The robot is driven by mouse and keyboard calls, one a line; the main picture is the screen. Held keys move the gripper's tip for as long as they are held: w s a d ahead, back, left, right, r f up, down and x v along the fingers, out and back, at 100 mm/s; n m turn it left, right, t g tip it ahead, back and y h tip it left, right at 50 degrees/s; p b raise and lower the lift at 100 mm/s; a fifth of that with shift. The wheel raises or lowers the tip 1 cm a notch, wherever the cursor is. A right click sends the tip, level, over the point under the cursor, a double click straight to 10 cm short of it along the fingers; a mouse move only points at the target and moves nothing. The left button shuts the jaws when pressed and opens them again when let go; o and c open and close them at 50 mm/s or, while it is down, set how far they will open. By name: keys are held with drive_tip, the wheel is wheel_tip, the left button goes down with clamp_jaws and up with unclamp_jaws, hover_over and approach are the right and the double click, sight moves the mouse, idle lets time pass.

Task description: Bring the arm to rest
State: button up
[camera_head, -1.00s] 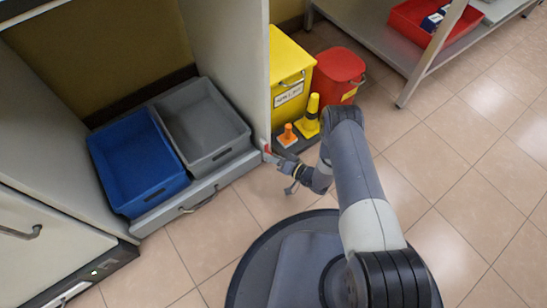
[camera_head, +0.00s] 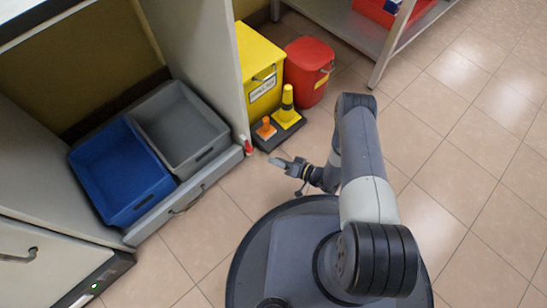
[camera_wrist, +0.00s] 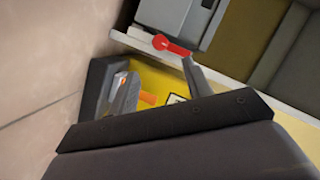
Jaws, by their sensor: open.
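My arm reaches forward from my round base in the head view, folded down at the elbow. My gripper (camera_head: 281,163) is low over the floor, to the right of the cabinet's front edge. It is small in that view; in the wrist view its two fingers (camera_wrist: 160,88) stand apart, with nothing seen held between them. A small red piece (camera_head: 247,146) is at the bottom corner of the cabinet's side panel, apart from my gripper. It also shows in the wrist view (camera_wrist: 171,46), beyond the fingers.
A blue bin (camera_head: 120,168) and a grey bin (camera_head: 181,125) sit in a pull-out tray at the left. A yellow bin (camera_head: 262,75), a red bin (camera_head: 309,75), an orange cone (camera_head: 265,128) and a yellow cone (camera_head: 287,108) stand beyond my gripper. Tiled floor (camera_head: 465,190) is clear at right.

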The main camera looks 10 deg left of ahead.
sight(252, 151)
idle(0.3)
drive_tip(key=b+x, duration=0.4)
drive_tip(key=x, duration=0.6)
drive_tip(key=shift+w+a+f, duration=0.1)
drive_tip(key=shift+a+f, duration=0.05)
drive_tip(key=shift+a, duration=0.25)
drive_tip(key=shift+d, duration=0.15)
